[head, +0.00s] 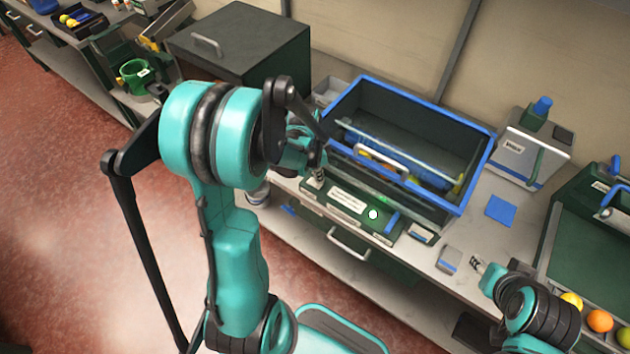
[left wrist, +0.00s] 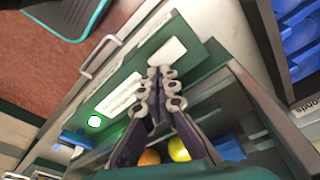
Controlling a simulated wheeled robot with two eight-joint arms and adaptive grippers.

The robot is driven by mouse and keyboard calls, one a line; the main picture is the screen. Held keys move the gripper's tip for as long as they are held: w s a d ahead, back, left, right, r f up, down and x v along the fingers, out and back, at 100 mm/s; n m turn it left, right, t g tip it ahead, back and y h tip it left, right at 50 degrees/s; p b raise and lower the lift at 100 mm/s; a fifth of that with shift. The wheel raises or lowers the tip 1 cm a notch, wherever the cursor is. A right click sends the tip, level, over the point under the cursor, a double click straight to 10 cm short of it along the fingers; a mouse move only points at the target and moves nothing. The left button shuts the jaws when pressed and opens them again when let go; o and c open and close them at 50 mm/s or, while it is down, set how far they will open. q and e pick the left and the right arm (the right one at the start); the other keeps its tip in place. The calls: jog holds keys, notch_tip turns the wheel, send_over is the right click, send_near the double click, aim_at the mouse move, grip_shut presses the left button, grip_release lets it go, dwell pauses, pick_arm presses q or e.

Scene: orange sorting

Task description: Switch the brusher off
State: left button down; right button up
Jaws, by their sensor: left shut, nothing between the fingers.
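The brusher is a dark box with a blue rim (head: 478,172) and a green control panel (head: 382,237) along its front. A round indicator (head: 373,214) on the panel glows white-green; it is also lit in the left wrist view (left wrist: 95,121). A white label (head: 346,200) lies left of it, and a blue handle-like part (head: 393,222) right of it. My left gripper (head: 318,174) is shut and empty over the panel's left end. In the left wrist view its fingertips (left wrist: 162,72) are close to a small white piece (left wrist: 168,51); contact cannot be told. My right gripper (head: 476,264) is low at the right, its opening unclear.
An orange (left wrist: 149,157) and a yellow fruit (left wrist: 179,150) show behind my left fingers. A blue square (head: 501,207) and a small grey-blue box (head: 449,260) lie on the counter. A white dispenser-like box (head: 528,150) stands right. A dark cabinet (head: 240,40) stands left.

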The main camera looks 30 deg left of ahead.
pick_arm(q)
jog(key=shift+f+b, duration=0.9)
jog(key=shift+f, duration=0.1)
dwell(0.9)
jog(key=shift+r+p, duration=2.65)
jog(key=shift+r, duration=0.9)
jog(key=shift+d, duration=0.1)
jog(key=s+d+r+n+t+y+b, duration=0.1)
jog(key=s+d+r+n+t+b, duration=0.4)
jog(key=s+d, duration=0.5)
jog(key=shift+s+d+r+n+t+b, duration=0.25)
jog(key=shift+s+r+n+t+b, duration=0.2)
jog(key=shift+r+n+b, duration=0.55)
